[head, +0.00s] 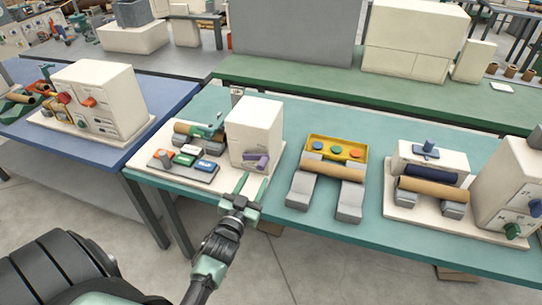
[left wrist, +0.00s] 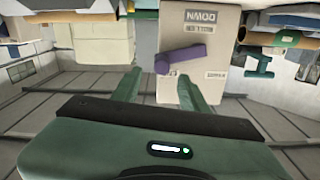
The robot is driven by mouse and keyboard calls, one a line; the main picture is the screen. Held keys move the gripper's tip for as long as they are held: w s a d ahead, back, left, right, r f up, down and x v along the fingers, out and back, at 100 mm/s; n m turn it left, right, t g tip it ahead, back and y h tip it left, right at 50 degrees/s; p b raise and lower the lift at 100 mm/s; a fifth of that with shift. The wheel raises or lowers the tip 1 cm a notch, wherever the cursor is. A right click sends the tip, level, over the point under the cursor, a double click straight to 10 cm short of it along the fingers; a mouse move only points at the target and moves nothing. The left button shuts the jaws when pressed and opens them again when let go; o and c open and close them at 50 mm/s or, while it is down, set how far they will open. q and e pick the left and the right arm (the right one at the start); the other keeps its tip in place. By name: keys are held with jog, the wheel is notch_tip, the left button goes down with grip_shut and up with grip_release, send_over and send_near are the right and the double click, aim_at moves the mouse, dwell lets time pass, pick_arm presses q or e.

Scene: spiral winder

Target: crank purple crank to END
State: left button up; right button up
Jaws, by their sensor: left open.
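The purple crank (head: 257,160) sits on the front face of a white box (head: 254,122) on the teal table. In the left wrist view, which is upside down, the purple crank (left wrist: 183,59) is an arm with a round knob at its left end. Printed labels lie above and below it; one reads DOWN, and I cannot make out an END mark. My left gripper (head: 251,186) is open and empty in front of the box, its fingers pointing at it. In the left wrist view the left gripper (left wrist: 158,80) has the knob between its fingertips in the picture; contact cannot be told.
A panel of coloured buttons (head: 186,164) and a roller stand left of the box on the same white base. A cardboard roll (head: 333,170) on grey blocks and a yellow tray (head: 322,147) are to the right. Another machine (head: 432,158) stands farther right.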

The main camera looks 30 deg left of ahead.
aim_at(260, 168)
pick_arm(q)
jog(key=x, duration=0.3)
jog(key=shift+w+a+r+p, duration=0.15)
jog(key=shift+a+r+p, duration=0.15)
jog(key=shift+p, duration=0.1)
jog(key=x, duration=0.3)
jog(key=shift+w+d+f, duration=0.15)
jog(key=shift+w+f, duration=0.05)
jog(key=shift+f, duration=0.1)
jog(key=shift+w, duration=0.15)
grip_shut()
pick_arm(e)
jog(key=shift+s+a+r, duration=0.15)
jog(key=shift+s+r, duration=0.45)
jog(key=shift+s, duration=0.25)
